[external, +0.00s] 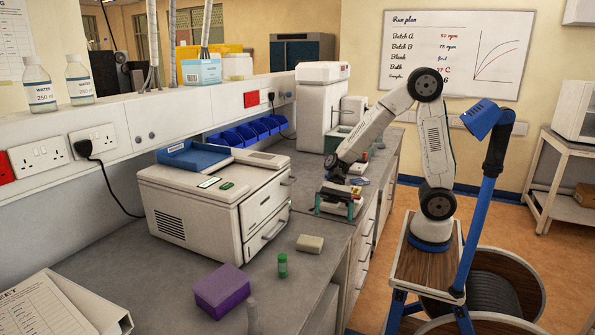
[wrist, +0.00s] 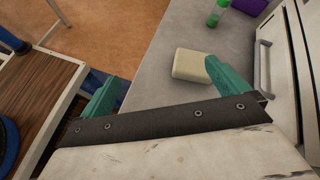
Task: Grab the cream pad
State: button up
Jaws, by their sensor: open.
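The cream pad (external: 310,243) is a small rounded block lying flat on the grey bench top, in front of the white boxy instrument. In the wrist view the cream pad (wrist: 192,65) lies above and between the two green fingertips, closer to the right one. My gripper (external: 339,203) is over the bench edge, behind the pad in the external view and apart from it. In the wrist view my gripper (wrist: 160,82) has its green fingers wide apart with nothing between them.
A green-capped vial (external: 283,265) and a purple block (external: 221,290) stand nearer on the bench. The white instrument (external: 215,205) with drawer handles is left of the pad. Bare bench top (wrist: 165,35) surrounds the pad. The bench edge is close to my gripper.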

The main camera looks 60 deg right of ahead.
aim_at(310, 239)
jog(key=w+a+f+m, duration=0.1)
jog(key=f, duration=0.1)
jog(key=w+a+f+m+t+y, duration=0.1)
jog(key=w+a+f+m, duration=0.1)
jog(key=w+a+f+m+y, duration=0.1)
jog(key=w+f+m, duration=0.1)
jog(key=shift+a, duration=0.15)
jog(key=x, duration=0.7)
jog(key=shift+w+a+r, duration=0.2)
jog(key=shift+w+a, duration=0.1)
jog(key=shift+a, duration=0.2)
jog(key=c, duration=1)
